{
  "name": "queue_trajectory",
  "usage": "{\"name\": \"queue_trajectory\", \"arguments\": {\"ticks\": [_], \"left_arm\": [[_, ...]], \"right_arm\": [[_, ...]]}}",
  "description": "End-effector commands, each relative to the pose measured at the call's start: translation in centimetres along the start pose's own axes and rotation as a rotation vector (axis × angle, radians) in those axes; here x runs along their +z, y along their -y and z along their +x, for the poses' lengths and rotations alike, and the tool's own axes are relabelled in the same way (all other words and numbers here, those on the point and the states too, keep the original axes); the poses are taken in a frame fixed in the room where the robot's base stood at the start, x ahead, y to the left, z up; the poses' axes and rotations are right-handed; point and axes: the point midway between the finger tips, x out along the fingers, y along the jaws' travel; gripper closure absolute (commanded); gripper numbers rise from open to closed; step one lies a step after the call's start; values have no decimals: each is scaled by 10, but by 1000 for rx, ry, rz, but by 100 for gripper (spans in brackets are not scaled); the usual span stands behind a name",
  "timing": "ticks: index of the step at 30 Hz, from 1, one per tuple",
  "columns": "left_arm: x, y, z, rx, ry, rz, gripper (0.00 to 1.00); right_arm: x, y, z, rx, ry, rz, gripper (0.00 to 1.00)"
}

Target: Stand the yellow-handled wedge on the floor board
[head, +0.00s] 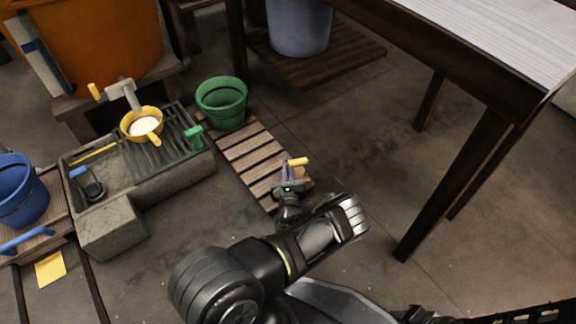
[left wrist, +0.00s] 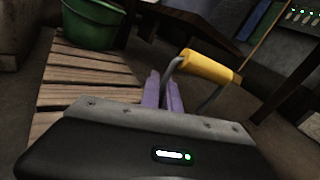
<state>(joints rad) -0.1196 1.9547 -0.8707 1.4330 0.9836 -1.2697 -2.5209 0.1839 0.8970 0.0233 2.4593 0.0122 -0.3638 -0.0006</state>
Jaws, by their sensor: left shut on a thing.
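The yellow-handled wedge (head: 299,161) shows mainly as a yellow grip on a grey metal bracket; it also shows in the left wrist view (left wrist: 208,67). My left gripper (head: 287,172) is shut on it, with two purple fingers (left wrist: 163,92) beside the bracket. The wedge's lower body is hidden behind my gripper. The slatted wooden floor board (head: 243,151) lies under and behind them, and the wedge is at its near right end. I cannot tell whether the wedge touches the board. My right gripper is not in view.
A green bucket (head: 221,105) stands on the far end of the board. A stone trough (head: 140,175) with a yellow pan (head: 142,123) is to the left. A dark-legged table (head: 470,90) is to the right. Bare floor lies between the board and the table.

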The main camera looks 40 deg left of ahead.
Motion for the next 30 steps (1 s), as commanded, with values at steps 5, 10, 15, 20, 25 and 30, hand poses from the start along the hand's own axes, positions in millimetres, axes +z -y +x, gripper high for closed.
{"name": "queue_trajectory", "arguments": {"ticks": [5, 10, 15, 20, 25, 30], "left_arm": [[0, 0, 0, -1, 1, -1, 100], [-3, 0, 0, -1, 1, -1, 100], [-6, -1, 0, -1, 1, -1, 100], [-10, -2, 0, -1, 1, -1, 100], [-12, -2, 0, 0, 1, 0, 90], [-12, -2, 0, 0, 1, 0, 76]], "right_arm": [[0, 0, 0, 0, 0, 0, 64], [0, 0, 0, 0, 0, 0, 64], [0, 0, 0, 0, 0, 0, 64], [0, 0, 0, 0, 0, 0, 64], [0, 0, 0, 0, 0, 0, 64], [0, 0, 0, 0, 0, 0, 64]]}}
